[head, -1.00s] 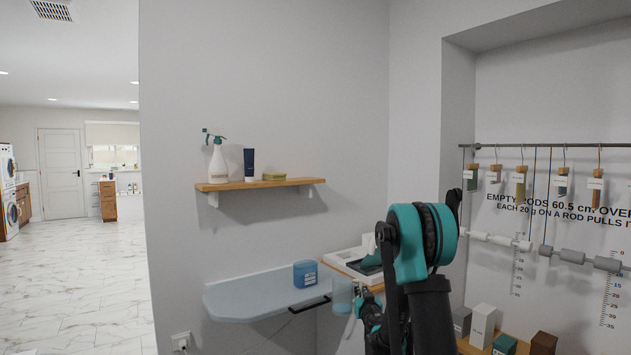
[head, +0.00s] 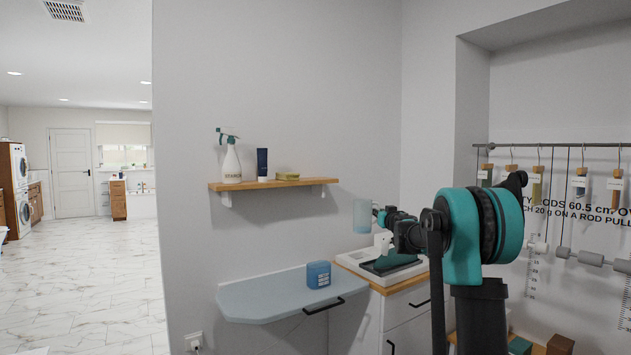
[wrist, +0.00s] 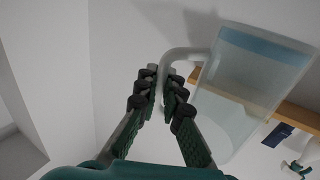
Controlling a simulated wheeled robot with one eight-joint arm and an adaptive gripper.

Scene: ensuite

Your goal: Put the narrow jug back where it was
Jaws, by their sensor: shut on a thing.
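The narrow jug (head: 362,215) is a clear, pale blue vessel with a bluish band; it looks about upright in the head view. It hangs in the air in front of the wall, right of the wooden shelf and a little below the shelf's height. My gripper (head: 381,213) is shut on its handle from the right. In the wrist view the fingers (wrist: 162,88) close around the pale handle, and the jug (wrist: 240,95) fills the right side, partly covering the shelf.
The wooden shelf (head: 275,185) holds a spray bottle (head: 231,162), a dark blue tube (head: 262,164) and a yellowish block (head: 288,176). Below, a pale blue counter (head: 262,298) carries a blue tub (head: 318,274). A white tray (head: 350,262) sits on a drawer cabinet. The shelf's right end looks free.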

